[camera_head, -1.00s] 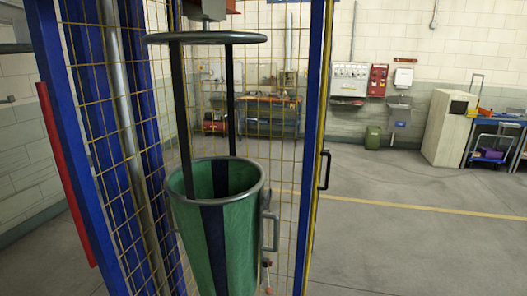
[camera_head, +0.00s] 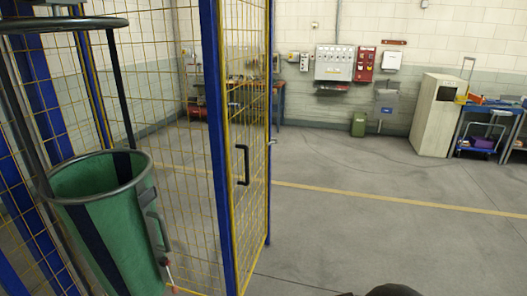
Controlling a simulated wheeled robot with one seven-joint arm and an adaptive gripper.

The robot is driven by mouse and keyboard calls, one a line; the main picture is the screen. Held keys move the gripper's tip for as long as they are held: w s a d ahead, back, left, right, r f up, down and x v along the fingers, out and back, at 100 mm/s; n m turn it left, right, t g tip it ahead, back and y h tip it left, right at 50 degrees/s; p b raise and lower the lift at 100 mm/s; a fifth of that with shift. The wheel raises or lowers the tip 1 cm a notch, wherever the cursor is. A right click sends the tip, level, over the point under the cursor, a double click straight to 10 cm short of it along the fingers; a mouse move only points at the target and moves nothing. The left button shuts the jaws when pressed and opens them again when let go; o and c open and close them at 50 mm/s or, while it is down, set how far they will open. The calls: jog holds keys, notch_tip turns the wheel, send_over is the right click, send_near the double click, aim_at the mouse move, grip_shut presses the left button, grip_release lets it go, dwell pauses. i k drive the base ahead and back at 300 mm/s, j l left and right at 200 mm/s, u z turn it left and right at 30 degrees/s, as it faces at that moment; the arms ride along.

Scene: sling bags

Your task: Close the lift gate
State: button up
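The lift gate (camera_head: 250,205) appears to be the narrow yellow mesh panel left of centre, seen at a steep angle. A black D-shaped handle (camera_head: 242,165) is on its near, left side. The gate's near edge lies beside a blue post (camera_head: 212,120) in this view. I cannot tell whether there is a gap between them. A dark rounded shape (camera_head: 395,290), perhaps part of my arm, shows at the bottom edge, apart from the handle. No gripper fingers show.
A green, metal-rimmed sling bag (camera_head: 105,205) hangs at the left by the mesh cage. Open grey floor (camera_head: 380,230) with a yellow line lies to the right. A beige cabinet (camera_head: 436,115), a green bin (camera_head: 358,124) and a blue trolley (camera_head: 478,152) stand farther back.

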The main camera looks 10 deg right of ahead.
aim_at(220, 18)
jog(key=l, duration=0.35)
jog(key=i+j, duration=0.15)
jog(key=i, duration=0.25)
jog(key=i+j+z, duration=0.1)
jog(key=i, duration=0.35)
jog(key=i+j+z, duration=0.1)
jog(key=i, duration=0.3)
jog(key=i+j, duration=0.3)
jog(key=i+z, duration=0.05)
jog(key=i, duration=0.05)
